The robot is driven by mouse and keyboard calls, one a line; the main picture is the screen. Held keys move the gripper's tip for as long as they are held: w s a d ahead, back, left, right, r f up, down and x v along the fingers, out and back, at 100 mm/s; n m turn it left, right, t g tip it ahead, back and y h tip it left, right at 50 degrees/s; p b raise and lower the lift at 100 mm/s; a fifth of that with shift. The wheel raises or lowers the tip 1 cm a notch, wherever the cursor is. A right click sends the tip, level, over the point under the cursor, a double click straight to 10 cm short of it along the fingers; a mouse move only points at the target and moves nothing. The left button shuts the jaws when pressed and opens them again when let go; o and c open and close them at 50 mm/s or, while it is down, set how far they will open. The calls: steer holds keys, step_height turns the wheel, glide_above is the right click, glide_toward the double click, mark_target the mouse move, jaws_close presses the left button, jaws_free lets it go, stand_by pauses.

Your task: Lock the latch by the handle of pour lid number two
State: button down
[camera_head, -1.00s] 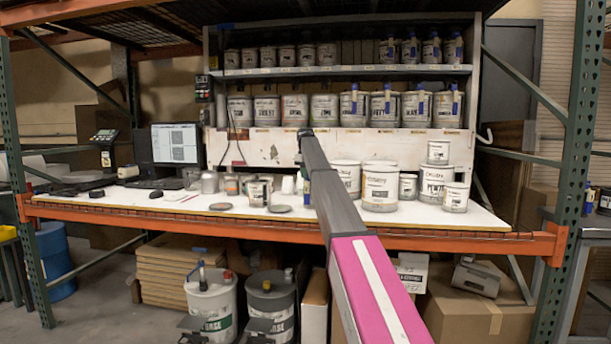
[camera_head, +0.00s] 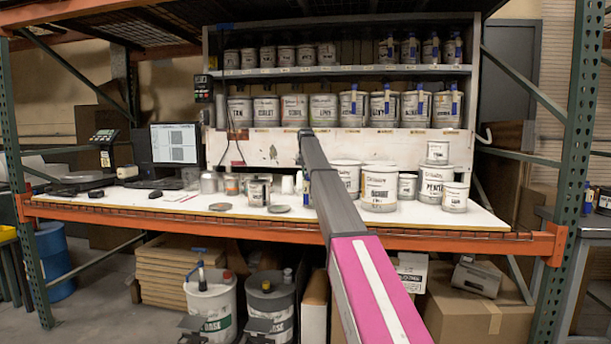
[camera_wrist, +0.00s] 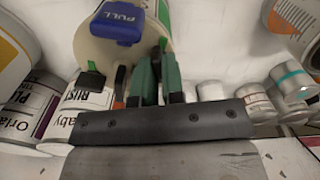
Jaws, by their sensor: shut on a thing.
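In the wrist view, a pale can with a blue part marked PULL (camera_wrist: 118,22) stands just past my gripper (camera_wrist: 158,78). My green-and-black fingers are close together below the blue part. The thing between them hardly shows; it seems to be part of the can's pour lid. An orange piece (camera_wrist: 119,84) sits left of the fingers. In the head view, my arm hides the gripper, and the arm's far end reaches the white panel below the lower shelf. Several cans with blue lid parts (camera_head: 354,104) stand on that shelf. I cannot tell which lid is number two.
Labelled cans (camera_wrist: 90,97) crowd the left of the wrist view, and metal containers (camera_wrist: 290,82) stand at the right. In the head view, large cans (camera_head: 380,187) stand on the bench right of my arm. A monitor (camera_head: 175,145) stands at the bench's left.

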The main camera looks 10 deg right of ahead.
steer(key=shift+m, duration=1.2)
steer(key=shift+d, duration=0.1)
steer(key=c, duration=1.2)
jaws_free()
steer(key=shift+r, duration=4.05)
